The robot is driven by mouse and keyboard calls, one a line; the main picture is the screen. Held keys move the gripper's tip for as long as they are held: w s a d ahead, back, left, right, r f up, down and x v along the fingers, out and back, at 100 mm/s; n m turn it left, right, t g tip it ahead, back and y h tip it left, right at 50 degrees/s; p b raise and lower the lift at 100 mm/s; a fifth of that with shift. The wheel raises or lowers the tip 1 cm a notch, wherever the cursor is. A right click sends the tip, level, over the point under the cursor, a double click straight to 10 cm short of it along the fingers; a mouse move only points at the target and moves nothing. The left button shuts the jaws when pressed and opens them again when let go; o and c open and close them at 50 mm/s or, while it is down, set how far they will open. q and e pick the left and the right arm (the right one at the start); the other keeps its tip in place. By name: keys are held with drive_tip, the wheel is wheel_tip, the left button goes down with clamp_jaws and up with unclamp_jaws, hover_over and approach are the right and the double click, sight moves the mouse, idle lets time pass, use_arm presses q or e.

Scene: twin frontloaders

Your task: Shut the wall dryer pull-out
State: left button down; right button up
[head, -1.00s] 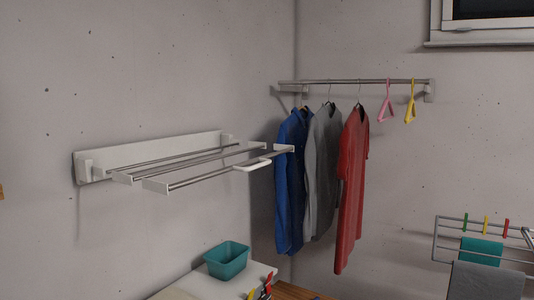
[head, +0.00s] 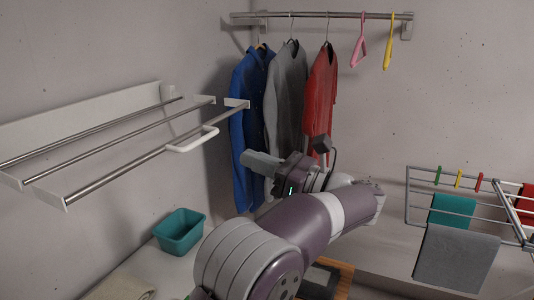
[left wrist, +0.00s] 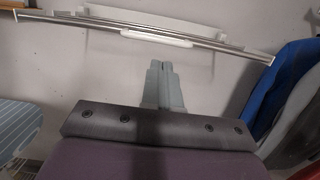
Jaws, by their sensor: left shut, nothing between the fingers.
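The wall dryer (head: 90,118) is fixed to the left wall with its bars pulled out from the wall. Its front bar (head: 160,152) carries a white handle (head: 192,140) near the right end. My left gripper (head: 247,160) is to the right of the handle and lower in the picture, apart from it, in front of the hanging clothes. In the left wrist view, the shut, empty left gripper (left wrist: 161,63) points toward the white handle (left wrist: 160,39), with a gap between them. My right gripper is not in view.
Blue, grey and red shirts (head: 321,95) hang from a rail (head: 330,15) behind my left gripper. A teal tub (head: 180,231) stands on a white top below the dryer. A drying rack (head: 408,205) with towels is at right. The space between handle and gripper looks clear.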

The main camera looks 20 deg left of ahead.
use_arm(q)
drive_tip(key=p+x, duration=0.2)
drive_tip(key=x, duration=0.6)
drive_tip(key=shift+s+r, duration=0.15)
drive_tip(key=shift+r, duration=0.05)
drive_tip(key=shift+a, duration=0.15)
drive_tip(key=f+b+x, duration=0.1)
drive_tip(key=b+x, duration=0.2)
drive_tip(key=x, duration=0.1)
drive_tip(key=b+x, duration=0.4)
drive_tip(key=f+b+x, duration=0.1)
drive_tip(key=b+x, duration=0.2)
drive_tip(key=x, duration=0.2)
drive_tip(key=shift+s+a+f, duration=0.1)
drive_tip(key=shift+a+f, duration=0.2)
drive_tip(key=shift+a+r, duration=0.15)
drive_tip(key=shift+a, duration=0.05)
